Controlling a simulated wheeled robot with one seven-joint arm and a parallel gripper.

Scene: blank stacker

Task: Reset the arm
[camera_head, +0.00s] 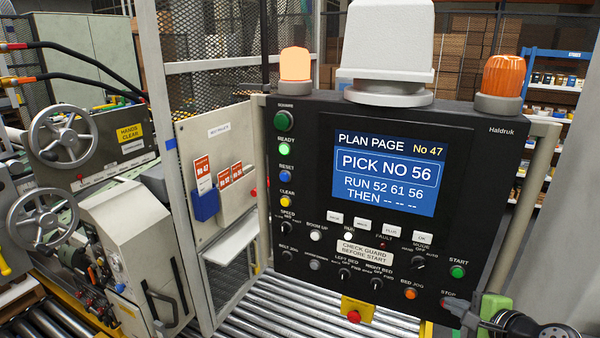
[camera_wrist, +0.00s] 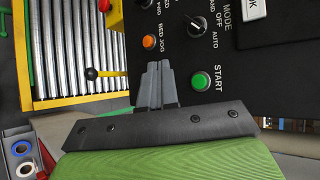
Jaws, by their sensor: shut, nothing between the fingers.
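My gripper (camera_head: 452,306) is at the lower right corner of the black control panel (camera_head: 480,150), just below the STOP label. In the wrist view its two grey fingers (camera_wrist: 158,84) are together with nothing between them. They point toward the panel, between the orange BED JOG button (camera_wrist: 150,42) and the green START button (camera_wrist: 201,82). I cannot tell whether the fingertips touch the panel. The gripper hides the area under the STOP label. The panel screen (camera_head: 388,172) reads PICK NO 56, RUN 52 61 56. The READY lamp (camera_head: 284,149) glows green.
An orange beacon (camera_head: 295,64) is lit at the panel's top left; another beacon (camera_head: 502,76) stands top right. Metal rollers (camera_head: 270,310) run below the panel. A mesh guard (camera_head: 205,100) and a machine with handwheels (camera_head: 62,135) stand left. A yellow-based lever (camera_wrist: 92,74) sits by the rollers.

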